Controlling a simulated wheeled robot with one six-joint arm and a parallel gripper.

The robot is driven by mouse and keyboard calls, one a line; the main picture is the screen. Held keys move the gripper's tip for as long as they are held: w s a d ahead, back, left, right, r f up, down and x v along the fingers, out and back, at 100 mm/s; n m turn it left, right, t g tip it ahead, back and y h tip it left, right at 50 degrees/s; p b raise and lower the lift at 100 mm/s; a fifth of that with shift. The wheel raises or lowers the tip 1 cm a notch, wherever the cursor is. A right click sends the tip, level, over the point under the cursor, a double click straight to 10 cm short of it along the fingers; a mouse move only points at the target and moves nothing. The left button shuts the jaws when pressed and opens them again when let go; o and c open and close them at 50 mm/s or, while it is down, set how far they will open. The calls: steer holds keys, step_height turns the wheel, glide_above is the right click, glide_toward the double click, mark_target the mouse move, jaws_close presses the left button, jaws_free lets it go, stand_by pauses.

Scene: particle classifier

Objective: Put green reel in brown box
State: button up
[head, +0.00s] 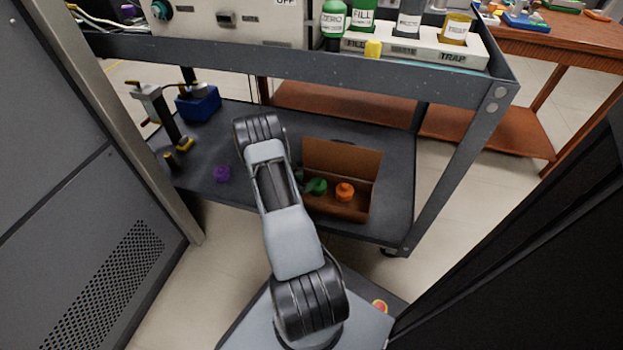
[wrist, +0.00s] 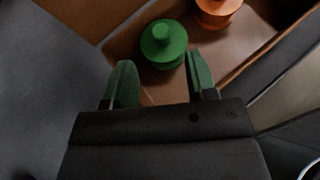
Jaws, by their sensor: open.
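The green reel (head: 316,186) is inside the brown box (head: 368,163) on the lower shelf of the cart. In the wrist view the green reel (wrist: 163,44) stands upright on the floor of the brown box (wrist: 125,52), just beyond my fingertips. My gripper (wrist: 160,82) is open, with a finger to each side and nothing between them. It points at the reel and is apart from it. In the head view my arm hides most of the gripper and the left part of the box.
An orange reel (head: 345,192) is in the box, right of the green one. A purple reel (head: 222,174) lies on the shelf (head: 240,205) to the left. A blue bin (head: 198,104) stands at the back left. The cart's upper deck (head: 300,62) overhangs the shelf.

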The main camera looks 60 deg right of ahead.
steer(key=p+v, duration=0.1)
steer(key=v, duration=0.4)
steer(key=shift+a+r, duration=0.1)
steer(key=shift+a, duration=0.05)
steer(key=shift+w+r, duration=0.1)
steer(key=shift+r, duration=0.1)
steer(key=a+r+m+y, duration=0.3)
steer(key=a+r+m, duration=0.65)
steer(key=r, duration=0.65)
steer(key=s+a+r+m+t+y, duration=0.1)
steer(key=s+a+r+t+y, duration=0.1)
steer(key=a, duration=0.6)
steer(key=s+a+r+m+t+y, duration=0.2)
steer(key=a+r+y, duration=0.2)
steer(key=a+r, duration=0.2)
steer(key=s+a+r+m+t+y, duration=0.1)
steer(key=a+r, duration=0.3)
steer(key=a, duration=0.7)
steer(key=shift+s+m+t+y, duration=0.4)
steer(key=shift+m+y, duration=0.35)
steer(key=shift+y, duration=0.15)
